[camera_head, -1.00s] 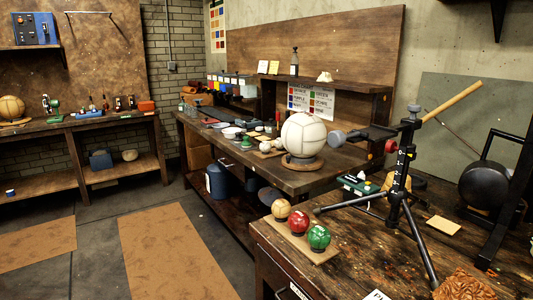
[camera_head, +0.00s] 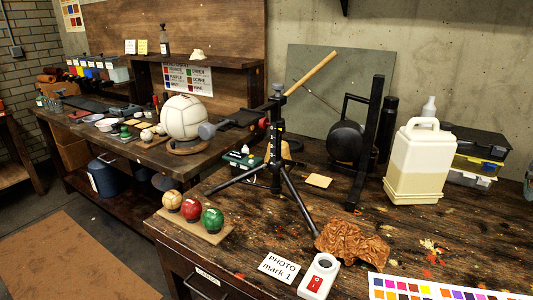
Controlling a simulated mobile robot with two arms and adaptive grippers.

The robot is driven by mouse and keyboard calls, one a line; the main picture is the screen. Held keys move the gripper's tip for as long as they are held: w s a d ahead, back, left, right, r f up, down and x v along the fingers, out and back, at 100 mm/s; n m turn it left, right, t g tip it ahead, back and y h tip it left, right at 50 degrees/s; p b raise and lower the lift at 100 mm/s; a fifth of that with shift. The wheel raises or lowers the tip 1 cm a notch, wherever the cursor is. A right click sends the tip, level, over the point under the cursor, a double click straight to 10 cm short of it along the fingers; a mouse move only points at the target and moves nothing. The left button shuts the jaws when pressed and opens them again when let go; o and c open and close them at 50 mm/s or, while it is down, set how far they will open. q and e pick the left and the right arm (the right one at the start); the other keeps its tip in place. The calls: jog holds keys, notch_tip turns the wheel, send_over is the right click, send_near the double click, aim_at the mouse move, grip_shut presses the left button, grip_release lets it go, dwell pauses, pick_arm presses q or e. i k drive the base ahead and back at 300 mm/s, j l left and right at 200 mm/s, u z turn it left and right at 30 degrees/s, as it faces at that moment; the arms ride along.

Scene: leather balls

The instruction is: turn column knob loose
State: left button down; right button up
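A black tripod stand (camera_head: 277,150) with an upright column stands on the near wooden workbench. A red knob (camera_head: 262,123) sits at the left side of the column. A grey round knob or head (camera_head: 207,131) is at the left end of the stand's dark side arm, in front of the large pale ball. A small grey cap (camera_head: 278,89) tops the column. A wooden handle (camera_head: 311,73) slants up to the right from the column top. The pictures do not show whether the red knob is tight or loose. Neither of my grippers is in view.
A board with three balls (camera_head: 191,221) lies left of the tripod. A PHOTO mark 1 card (camera_head: 279,267), a white device with a red switch (camera_head: 319,276) and crumpled brown leather (camera_head: 352,243) lie in front. A jug (camera_head: 418,165) stands right. Floor is open at lower left.

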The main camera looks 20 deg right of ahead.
aim_at(264, 122)
jog(key=z, duration=0.4)
jog(key=i+j+z, duration=0.1)
jog(key=z, duration=0.3)
jog(key=i+j+z, duration=0.1)
jog(key=j+z, duration=0.5)
jog(key=z, duration=0.15)
jog(key=j+z, duration=0.5)
jog(key=j, duration=0.5)
jog(key=k+j+z, duration=0.1)
jog(key=j, duration=0.45)
jog(key=j+z, duration=0.1)
jog(key=j, duration=0.5)
jog(key=k+j+z, duration=0.1)
jog(key=j, duration=0.5)
jog(key=k, duration=0.05)
